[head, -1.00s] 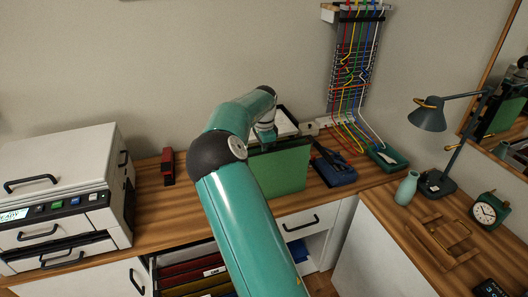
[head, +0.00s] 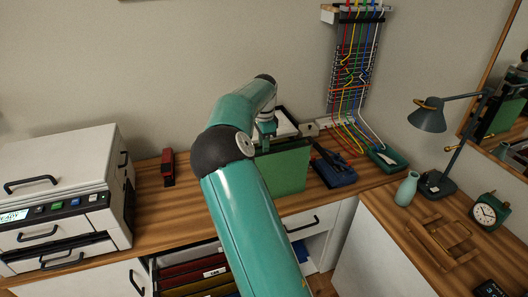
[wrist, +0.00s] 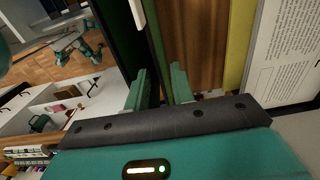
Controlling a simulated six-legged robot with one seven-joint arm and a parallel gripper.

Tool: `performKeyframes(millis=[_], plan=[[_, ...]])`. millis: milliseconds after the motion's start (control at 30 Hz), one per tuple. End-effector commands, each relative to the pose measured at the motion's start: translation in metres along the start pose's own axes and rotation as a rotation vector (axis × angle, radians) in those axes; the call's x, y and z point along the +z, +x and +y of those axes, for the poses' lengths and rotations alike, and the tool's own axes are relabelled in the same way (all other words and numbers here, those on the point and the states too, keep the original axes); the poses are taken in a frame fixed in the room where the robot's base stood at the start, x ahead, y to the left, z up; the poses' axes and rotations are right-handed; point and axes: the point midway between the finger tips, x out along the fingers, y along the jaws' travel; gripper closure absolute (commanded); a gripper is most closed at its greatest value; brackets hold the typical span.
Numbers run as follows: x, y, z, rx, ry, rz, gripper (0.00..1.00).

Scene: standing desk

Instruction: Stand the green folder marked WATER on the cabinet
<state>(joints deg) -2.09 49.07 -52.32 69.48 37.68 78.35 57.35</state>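The green folder (head: 285,170) is upright in the head view, its broad face toward me. Its lower edge is near the front edge of the wooden cabinet top (head: 218,198); I cannot tell whether it touches. No WATER marking is readable. My gripper (head: 266,128) is at the folder's top edge, partly hidden by my arm. In the wrist view, my gripper's two green fingers (wrist: 160,88) lie on either side of the folder's thin edge (wrist: 155,45), and the dark folder face fills the upper left.
A white printer (head: 60,190) stands at left, a red object (head: 168,167) beside it. An open drawer of hanging folders (head: 195,277) is below. A blue tray (head: 335,172) and green box (head: 388,158) stand right of the folder. Cables hang behind.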

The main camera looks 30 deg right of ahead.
Motion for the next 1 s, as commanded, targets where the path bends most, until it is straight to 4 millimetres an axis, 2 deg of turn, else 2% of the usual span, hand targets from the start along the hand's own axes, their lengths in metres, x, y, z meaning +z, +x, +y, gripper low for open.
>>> performKeyframes(millis=[100, 300, 567, 667, 767, 1000], plan=[[-0.001, -0.029, -0.001, -0.005, 0.001, 0.001, 0.76], [-0.001, -0.066, 0.0, -0.004, 0.001, 0.001, 0.76], [0.0, -0.088, 0.005, -0.011, -0.012, -0.011, 0.76], [0.003, -0.099, 0.018, -0.034, -0.055, -0.04, 0.76], [0.011, -0.114, 0.039, -0.073, -0.137, -0.082, 0.76], [0.051, -0.143, 0.104, -0.174, -0.423, -0.15, 0.76]])
